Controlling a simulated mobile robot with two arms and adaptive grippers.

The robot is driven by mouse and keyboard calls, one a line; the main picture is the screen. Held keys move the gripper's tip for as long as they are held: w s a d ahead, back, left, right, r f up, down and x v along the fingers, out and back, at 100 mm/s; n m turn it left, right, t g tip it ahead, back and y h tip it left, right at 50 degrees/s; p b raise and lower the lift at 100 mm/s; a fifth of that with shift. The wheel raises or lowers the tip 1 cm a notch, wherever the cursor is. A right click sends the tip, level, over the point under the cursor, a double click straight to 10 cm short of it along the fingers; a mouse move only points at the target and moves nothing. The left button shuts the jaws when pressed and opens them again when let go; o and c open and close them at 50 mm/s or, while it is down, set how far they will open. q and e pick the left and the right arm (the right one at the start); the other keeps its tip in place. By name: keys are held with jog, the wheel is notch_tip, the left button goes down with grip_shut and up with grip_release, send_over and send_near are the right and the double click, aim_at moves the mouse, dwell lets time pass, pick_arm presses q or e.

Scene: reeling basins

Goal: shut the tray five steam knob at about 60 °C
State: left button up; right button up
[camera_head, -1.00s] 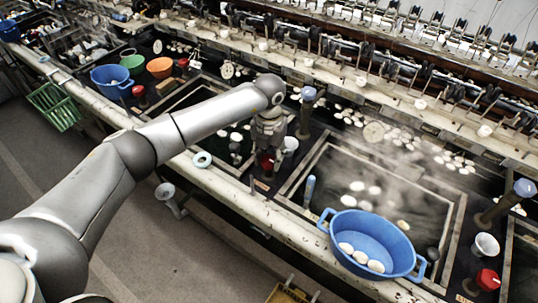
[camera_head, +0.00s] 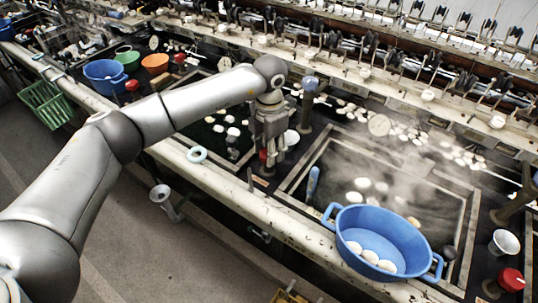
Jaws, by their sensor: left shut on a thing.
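My left gripper (camera_head: 268,150) points down over a red steam knob (camera_head: 264,155) on the dark strip between two basins. It is shut on the knob, which its fingers mostly hide. The steaming basin (camera_head: 468,225) to the right holds pale cocoons in dark water. A round pale dial (camera_head: 378,124) is at its far side; its reading is too small to tell. I cannot tell a tray number from the picture. My right gripper is not in view.
A blue tub (camera_head: 385,228) with a few cocoons sits on the front ledge at the right. A blue-handled tool (camera_head: 312,183) stands beside the basin. A white cup (camera_head: 291,138) is close to the gripper. Another red knob (camera_head: 511,279) is at the far right.

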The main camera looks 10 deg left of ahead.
pick_arm(q)
jog(key=shift+m+b, duration=0.85)
jog(key=shift+m, duration=0.35)
jog(key=o, duration=1)
notch_tip(320, 180, up, 12)
